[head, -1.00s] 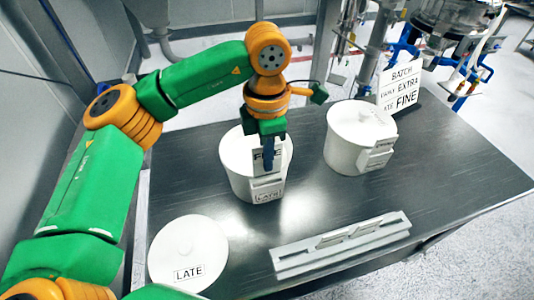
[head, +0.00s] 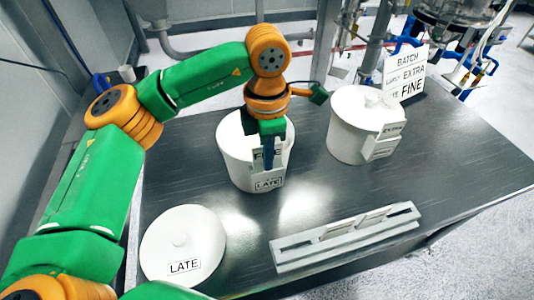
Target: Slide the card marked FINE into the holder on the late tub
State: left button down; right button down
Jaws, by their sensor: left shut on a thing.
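The late tub (head: 230,155) is a white, open-looking tub at the table's middle, with a LATE label (head: 267,184) low on its front. My left gripper (head: 270,150) reaches down at the tub's front and is shut on the white FINE card (head: 259,157). The fingers cover part of the card's lettering. The card is upright at the holder (head: 262,174) above the LATE label; its lower edge meets or overlaps the holder, and I cannot tell how deep it sits. My right gripper is not in view.
A lidded white tub (head: 350,138) with an EXTRA card (head: 391,130) stands to the right. A lid marked LATE (head: 180,248) lies front left. A grey slotted rack (head: 300,255) lies at the front. A BATCH sign (head: 404,72) stands behind, reading early EXTRA, late FINE.

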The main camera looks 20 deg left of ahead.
pick_arm(q)
jog(key=shift+f+b, duration=0.45)
jog(key=shift+f, duration=0.05)
jog(key=c, duration=1)
grip_release()
jog(key=shift+o, duration=0.2)
jog(key=shift+r, duration=0.1)
